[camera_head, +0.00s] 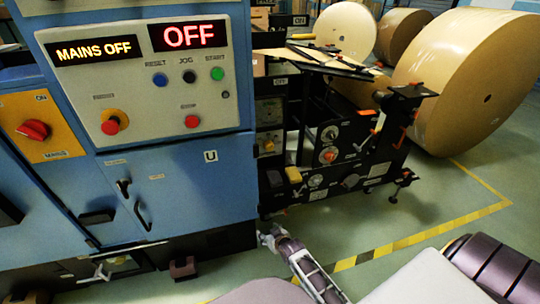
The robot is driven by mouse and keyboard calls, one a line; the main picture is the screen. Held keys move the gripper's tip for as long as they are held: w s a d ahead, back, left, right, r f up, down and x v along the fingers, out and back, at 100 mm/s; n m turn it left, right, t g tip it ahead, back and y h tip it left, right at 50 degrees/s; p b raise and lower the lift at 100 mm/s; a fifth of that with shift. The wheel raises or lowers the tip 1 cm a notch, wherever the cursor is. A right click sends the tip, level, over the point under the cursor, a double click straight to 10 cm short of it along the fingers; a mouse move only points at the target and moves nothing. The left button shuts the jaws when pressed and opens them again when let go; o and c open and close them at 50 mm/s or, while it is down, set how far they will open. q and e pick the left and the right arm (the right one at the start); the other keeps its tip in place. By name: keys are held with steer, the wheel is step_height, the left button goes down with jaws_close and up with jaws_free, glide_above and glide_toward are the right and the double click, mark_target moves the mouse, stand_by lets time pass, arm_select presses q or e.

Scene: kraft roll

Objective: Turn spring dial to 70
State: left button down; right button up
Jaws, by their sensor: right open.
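A black machine frame (350,178) stands right of the blue cabinet and carries several small dials and knobs. My right gripper (269,237) is low in front of the frame's lower left corner, apart from the dials, small in view, and open. It appears to hold nothing. My left gripper is not in view.
The blue cabinet (205,185) shows "MAINS OFF" and "OFF", with a red mains switch (34,129) and several buttons. Large kraft rolls (465,85) stand behind at right.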

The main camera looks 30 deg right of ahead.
arm_select(q)
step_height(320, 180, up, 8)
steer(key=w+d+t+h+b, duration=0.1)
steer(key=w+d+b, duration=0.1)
steer(key=b, duration=0.8)
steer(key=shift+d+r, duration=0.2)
arm_select(e)
steer(key=w+d+r+m+t+h, duration=0.1)
steer(key=w+d+r+t, duration=0.2)
steer(key=r, duration=0.8)
steer(key=w+d+r+m+t+h, duration=0.1)
steer(key=w+d+r+t, duration=0.3)
steer(key=w+d+r, duration=0.4)
step_height(320, 180, up, 4)
steer(key=shift+w+d+r+m+h, duration=0.1)
steer(key=shift+w+d+m+h, duration=0.2)
steer(key=shift+w+h, duration=0.6)
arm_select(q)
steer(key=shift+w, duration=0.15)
arm_select(e)
steer(key=shift+w, duration=0.1)
